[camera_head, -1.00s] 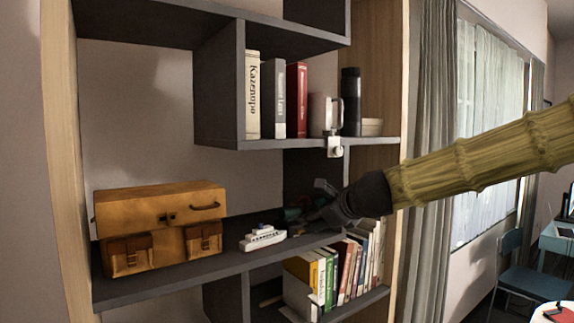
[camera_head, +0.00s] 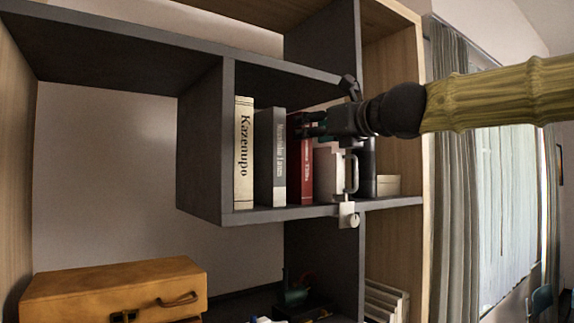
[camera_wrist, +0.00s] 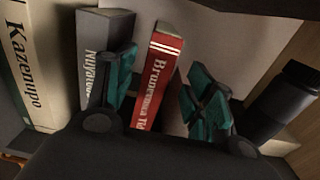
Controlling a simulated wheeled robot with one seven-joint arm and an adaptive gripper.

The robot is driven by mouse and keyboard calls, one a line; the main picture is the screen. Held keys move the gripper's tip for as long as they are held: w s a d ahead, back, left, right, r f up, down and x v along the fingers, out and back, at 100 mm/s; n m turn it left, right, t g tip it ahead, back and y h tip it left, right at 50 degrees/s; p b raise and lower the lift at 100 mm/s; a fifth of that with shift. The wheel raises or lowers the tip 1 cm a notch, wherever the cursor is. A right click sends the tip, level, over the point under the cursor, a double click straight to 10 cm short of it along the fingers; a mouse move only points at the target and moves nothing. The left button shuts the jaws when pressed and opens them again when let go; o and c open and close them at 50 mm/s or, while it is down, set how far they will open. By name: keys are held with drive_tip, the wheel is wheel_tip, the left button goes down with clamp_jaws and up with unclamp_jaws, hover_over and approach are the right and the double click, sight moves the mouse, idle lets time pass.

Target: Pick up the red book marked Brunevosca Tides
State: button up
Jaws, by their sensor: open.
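My gripper (camera_head: 310,124) is in front of the upper part of the red book in the head view. In the wrist view my gripper (camera_wrist: 163,95) has one teal finger pad at the grey book's side and the other to the right of the red book. I cannot tell whether either pad touches a book.
A cream book (camera_head: 243,153) marked Kazenupo stands at the left. A white clip-like item (camera_head: 348,214) hangs on the shelf edge (camera_head: 270,214). A brown case (camera_head: 115,290) sits below.

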sight(291, 132)
drive_tip(key=shift+s+a+r, duration=0.15)
drive_tip(key=shift+a+r, duration=0.15)
drive_tip(key=shift+a, duration=0.15)
drive_tip(key=x, duration=0.5)
drive_tip(key=p+x, duration=0.1)
drive_tip(key=x, duration=0.2)
drive_tip(key=shift+w+d+f, duration=0.3)
drive_tip(key=shift+w+f, duration=0.05)
drive_tip(key=shift+w, duration=0.05)
drive_tip(key=shift+s+r, duration=0.2)
drive_tip(key=shift+s, duration=0.15)
drive_tip(key=shift+w+f, duration=0.15)
drive_tip(key=shift+w, duration=0.15)
drive_tip(key=c, duration=0.5)
drive_tip(key=shift+s, duration=0.15)
clamp_jaws()
